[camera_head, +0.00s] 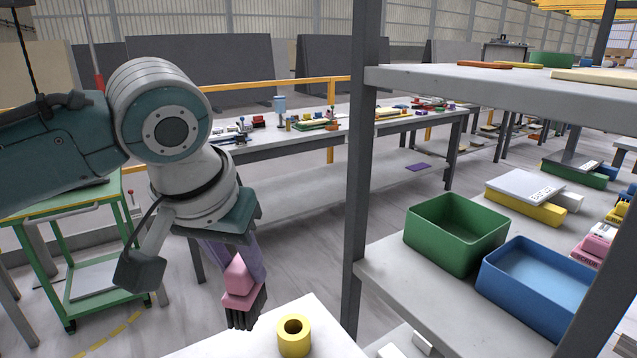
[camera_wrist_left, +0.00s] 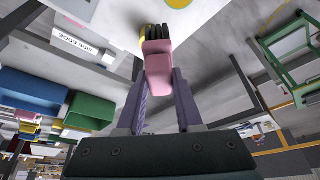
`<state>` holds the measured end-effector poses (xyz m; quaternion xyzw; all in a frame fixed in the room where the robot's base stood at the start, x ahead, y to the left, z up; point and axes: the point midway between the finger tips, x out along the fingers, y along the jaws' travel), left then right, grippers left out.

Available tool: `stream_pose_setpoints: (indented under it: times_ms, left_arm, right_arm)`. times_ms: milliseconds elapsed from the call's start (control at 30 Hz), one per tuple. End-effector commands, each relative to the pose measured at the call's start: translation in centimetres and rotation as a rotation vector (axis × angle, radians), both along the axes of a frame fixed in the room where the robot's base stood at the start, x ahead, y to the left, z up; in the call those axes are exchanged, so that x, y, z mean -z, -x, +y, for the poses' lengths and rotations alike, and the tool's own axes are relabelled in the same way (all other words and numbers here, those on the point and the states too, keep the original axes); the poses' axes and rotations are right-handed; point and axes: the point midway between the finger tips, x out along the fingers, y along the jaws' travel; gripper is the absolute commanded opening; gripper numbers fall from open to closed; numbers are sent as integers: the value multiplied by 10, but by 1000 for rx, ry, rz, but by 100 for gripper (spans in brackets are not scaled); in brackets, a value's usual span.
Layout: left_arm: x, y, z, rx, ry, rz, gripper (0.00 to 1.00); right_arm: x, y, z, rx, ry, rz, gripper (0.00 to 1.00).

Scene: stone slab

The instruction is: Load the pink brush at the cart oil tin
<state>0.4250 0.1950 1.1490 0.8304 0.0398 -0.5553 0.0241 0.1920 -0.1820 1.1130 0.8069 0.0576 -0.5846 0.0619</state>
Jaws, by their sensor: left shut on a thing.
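The pink brush (camera_head: 237,292) is held in my left gripper (camera_head: 238,265), its black bristles pointing down. In the left wrist view the pink brush (camera_wrist_left: 158,66) sits between the two purple fingers of my left gripper (camera_wrist_left: 160,88). The yellow oil tin (camera_head: 294,337), a short cylinder with an open round top, stands on a pale surface (camera_head: 262,336) at the bottom edge. The bristles are left of the tin and a little above its rim height in the picture, apart from it. In the left wrist view a yellow patch shows beside the bristles, mostly hidden. My right gripper is out of view.
A grey shelf rack with an upright post (camera_head: 358,180) stands right of the tin. It carries a green bin (camera_head: 456,240) and a blue bin (camera_head: 537,285). A green cart (camera_head: 75,208) stands at left. A long workbench (camera_head: 300,142) is behind. Open floor lies between.

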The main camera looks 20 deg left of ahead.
Motion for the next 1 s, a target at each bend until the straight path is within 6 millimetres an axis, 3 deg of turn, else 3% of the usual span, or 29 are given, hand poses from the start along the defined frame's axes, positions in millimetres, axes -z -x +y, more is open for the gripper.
stream_pose_setpoints:
  times_ms: [33, 200, 400, 667, 1000]
  left_arm:
    - [12, 5, 11, -8, 0, 13, 0]
    - [53, 17, 39, 2, 0, 7, 0]
    - [73, 25, 51, 15, 1, -1, 0]
    - [92, 25, 51, 15, 2, -3, 0]
    - [127, 24, 51, 15, 2, -3, 0]
  right_arm:
    - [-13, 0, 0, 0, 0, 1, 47]
    - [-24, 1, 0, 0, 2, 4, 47]
    - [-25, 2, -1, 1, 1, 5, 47]
    - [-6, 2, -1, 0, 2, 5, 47]
    - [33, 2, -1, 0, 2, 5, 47]
